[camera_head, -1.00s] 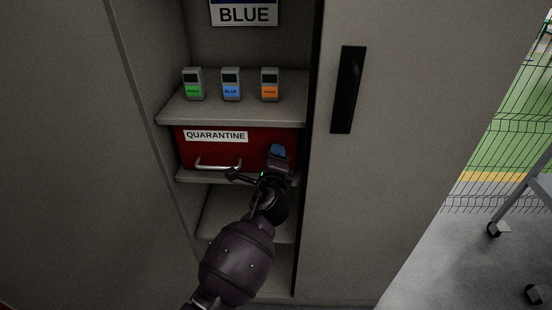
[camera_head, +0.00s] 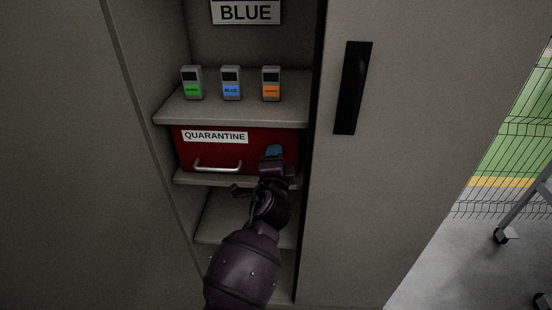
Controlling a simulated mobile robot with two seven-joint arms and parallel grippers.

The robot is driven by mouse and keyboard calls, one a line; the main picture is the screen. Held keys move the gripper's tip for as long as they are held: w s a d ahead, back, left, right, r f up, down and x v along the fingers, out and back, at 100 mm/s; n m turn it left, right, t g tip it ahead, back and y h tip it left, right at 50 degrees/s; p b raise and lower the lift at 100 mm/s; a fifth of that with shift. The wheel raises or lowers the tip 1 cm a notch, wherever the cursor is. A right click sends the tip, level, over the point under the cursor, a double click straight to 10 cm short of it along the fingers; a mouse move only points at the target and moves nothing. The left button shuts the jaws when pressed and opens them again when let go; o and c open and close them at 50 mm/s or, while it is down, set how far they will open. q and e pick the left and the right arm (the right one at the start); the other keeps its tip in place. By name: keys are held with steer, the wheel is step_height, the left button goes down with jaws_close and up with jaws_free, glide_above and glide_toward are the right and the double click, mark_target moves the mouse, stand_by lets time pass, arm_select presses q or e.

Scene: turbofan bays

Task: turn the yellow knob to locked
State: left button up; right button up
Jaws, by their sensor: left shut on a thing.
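No yellow knob shows. A small blue knob-like piece (camera_head: 274,151) stands out at the right part of the red QUARANTINE drawer front (camera_head: 256,144). My left gripper (camera_head: 273,163) reaches up from below and is shut on this blue piece. The fingers and wrist cover most of the piece and the drawer's lower right corner. I cannot read any lock mark or the piece's exact turn. My right gripper is not in view.
The drawer's metal handle (camera_head: 217,168) is left of my gripper. Green (camera_head: 191,84), blue (camera_head: 231,84) and orange (camera_head: 271,84) labelled devices stand on the shelf (camera_head: 225,112) above. A cabinet door with a black handle (camera_head: 352,88) bounds the right.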

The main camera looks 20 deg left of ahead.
arm_select(q)
steer(key=o, duration=0.9)
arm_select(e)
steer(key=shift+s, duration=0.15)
